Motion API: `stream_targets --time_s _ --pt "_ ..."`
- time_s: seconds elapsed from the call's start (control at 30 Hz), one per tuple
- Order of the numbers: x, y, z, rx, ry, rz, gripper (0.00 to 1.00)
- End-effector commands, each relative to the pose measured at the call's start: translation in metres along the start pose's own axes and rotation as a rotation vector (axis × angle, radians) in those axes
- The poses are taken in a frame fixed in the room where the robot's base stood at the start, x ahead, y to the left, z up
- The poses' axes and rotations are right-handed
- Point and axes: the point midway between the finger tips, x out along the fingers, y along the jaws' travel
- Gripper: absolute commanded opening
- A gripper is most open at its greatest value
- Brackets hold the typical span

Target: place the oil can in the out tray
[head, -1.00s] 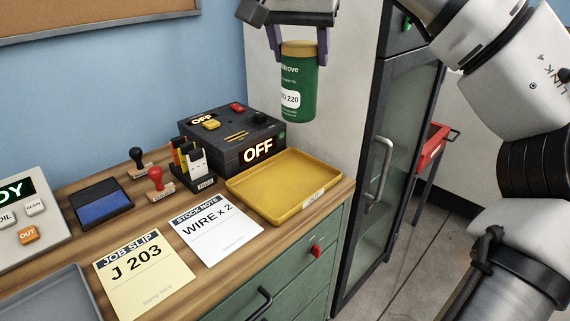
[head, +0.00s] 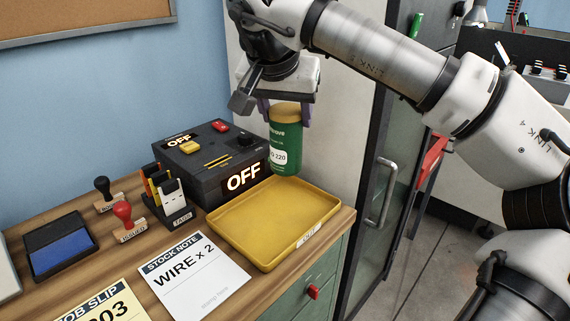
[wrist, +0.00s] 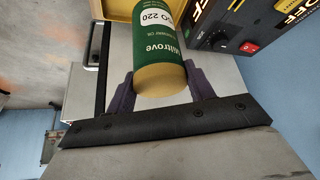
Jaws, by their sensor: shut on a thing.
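The oil can (head: 285,142) is a green cylinder with a yellow top and a white label. My gripper (head: 287,112) is shut on it near its top and holds it upright. In the head view the can hangs over the back right part of the yellow out tray (head: 238,235), and its base looks a little above the tray floor. The tray is empty and lies at the bench's right end. In the wrist view the can (wrist: 160,55) sits between the two fingers, and part of the tray (wrist: 115,10) shows beyond it.
A dark box with lit OFF signs (head: 212,165) stands close behind the tray. A tag holder (head: 172,208), two stamps (head: 124,218), a blue ink pad (head: 62,248) and paper slips (head: 192,275) lie to the left. A glass-door cabinet (head: 375,185) stands to the right.

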Motion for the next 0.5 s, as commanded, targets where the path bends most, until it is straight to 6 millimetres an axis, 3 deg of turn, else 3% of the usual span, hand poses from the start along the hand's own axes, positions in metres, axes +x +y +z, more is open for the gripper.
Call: stream_targets --time_s 0.2,0.5 --pt "0.036 0.0 0.021 0.001 0.0 -0.001 0.0" --pt "0.058 0.0 0.034 0.0 0.0 -0.002 0.0"
